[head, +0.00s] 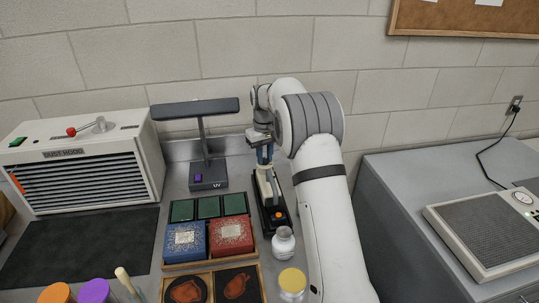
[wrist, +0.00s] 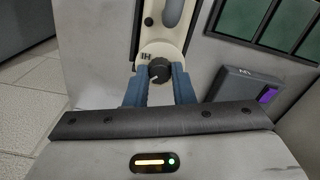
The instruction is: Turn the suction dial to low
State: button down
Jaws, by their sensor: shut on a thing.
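The suction dial (wrist: 160,70) is a small dark round knob in the wrist view. It sits at the end of a cream-coloured device (wrist: 172,45), beside printed letters that look like HI. My gripper (wrist: 160,84) has its blue fingers on both sides of the dial and is shut on it.
A UV lamp (head: 208,176) stands close left of my gripper, its dark head raised. A dust hood (head: 85,165) stands far left.

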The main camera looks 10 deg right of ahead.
aim_at(265, 159)
jog(key=n, duration=0.5)
jog(key=shift+n, duration=0.3)
jog(key=shift+n+p, duration=0.3)
jog(key=shift+n, duration=1.8)
jog(key=c, duration=1.2)
grip_release()
jog(key=shift+c, duration=0.2)
notch_tip(265, 159, up, 8)
jog(key=shift+f+b, duration=0.2)
jog(key=shift+b, duration=0.25)
jog(key=shift+r, duration=0.1)
